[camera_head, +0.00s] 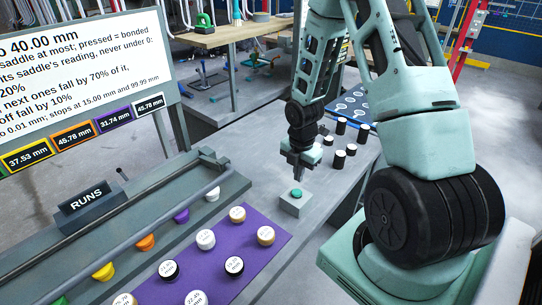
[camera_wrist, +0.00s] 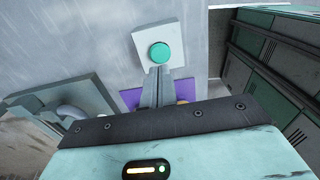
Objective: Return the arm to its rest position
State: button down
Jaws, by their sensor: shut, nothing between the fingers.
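My gripper (camera_head: 299,176) hangs at the end of my teal and black arm over the grey bench (camera_head: 240,139), pointing down. It is shut with nothing between its fingers. In the wrist view the shut fingertips (camera_wrist: 159,72) lie just below a round teal button (camera_wrist: 160,52) on a pale square block. The same button (camera_head: 297,192) shows in the head view just below the gripper. I cannot tell whether the fingertips touch it. The arm is bent and reaches out from its base at the right.
A purple mat (camera_head: 215,257) with several labelled round pieces lies at the front. Black cylinders (camera_head: 338,160) stand right of the gripper. Open air lies above the bench.

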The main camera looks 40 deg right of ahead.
jog(key=a+r+m, duration=0.3)
jog(key=a+r, duration=0.3)
jog(key=a, duration=0.4)
jog(key=a+r+m, duration=0.2)
jog(key=a+r, duration=0.3)
jog(key=a, duration=0.4)
jog(key=s+a+r+m, duration=0.3)
jog(key=s+a+r, duration=0.1)
jog(key=s+a, duration=0.3)
jog(key=s+a+r+m+b, duration=0.1)
jog(key=s+a+r+m, duration=0.2)
jog(key=s+a, duration=0.4)
jog(key=s+r, duration=0.1)
jog(key=s, duration=0.2)
jog(key=shift+a+r+m+y, duration=0.15)
jog(key=shift+m+y, duration=0.15)
jog(key=shift+m, duration=0.1)
